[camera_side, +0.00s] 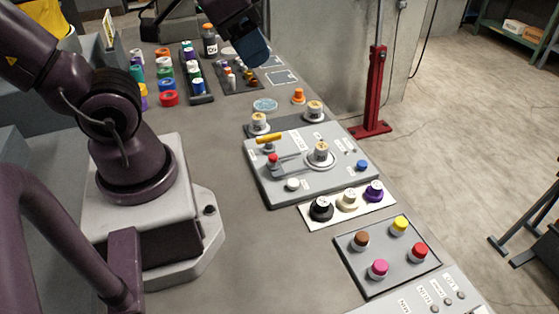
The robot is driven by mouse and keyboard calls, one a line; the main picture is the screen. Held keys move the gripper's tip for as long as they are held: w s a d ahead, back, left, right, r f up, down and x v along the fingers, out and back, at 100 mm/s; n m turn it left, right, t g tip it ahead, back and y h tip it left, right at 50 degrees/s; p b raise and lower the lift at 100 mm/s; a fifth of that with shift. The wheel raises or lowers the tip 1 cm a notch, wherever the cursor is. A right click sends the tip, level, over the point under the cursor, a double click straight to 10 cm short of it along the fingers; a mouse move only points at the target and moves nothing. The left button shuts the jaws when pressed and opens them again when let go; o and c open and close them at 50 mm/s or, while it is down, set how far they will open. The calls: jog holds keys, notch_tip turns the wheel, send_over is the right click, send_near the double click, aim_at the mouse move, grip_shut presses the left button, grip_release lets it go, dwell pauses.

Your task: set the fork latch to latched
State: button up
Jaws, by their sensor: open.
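A grey panel (335,184) lies on the bench in the middle of the picture. On its left part a flat metal lever with a red knob (273,158) reaches toward a round post (320,152) on a pale ring. This looks like the fork latch, but its labels are too small to read, and I cannot tell whether the fork is around the post. A yellow handle (268,138) sits just behind the red knob. My gripper (254,54) is high at the top of the picture, behind and well above the panel, apart from it. It is open; its fingertips are hard to make out.
Black, cream and purple knobs (347,199) stand on a white plate in front. A dark button board (388,257) is nearer. Coloured jars (168,98) are at back left. Bare bench (215,135) lies left of the panel.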

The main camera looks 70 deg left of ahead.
aim_at(274, 156)
jog(key=w+a+f+n+g, duration=0.1)
jog(key=w+a+f, duration=0.1)
jog(key=f, duration=0.8)
jog(key=w+a+f+n+g, duration=0.1)
jog(key=w+a+f+g, duration=0.1)
jog(key=f, duration=0.8)
jog(key=w+a+f+g, duration=0.2)
jog(key=a+f, duration=0.1)
jog(key=f, duration=0.7)
jog(key=shift+a+n, duration=0.3)
jog(key=shift+n, duration=0.1)
jog(key=shift+w, duration=0.15)
grip_shut()
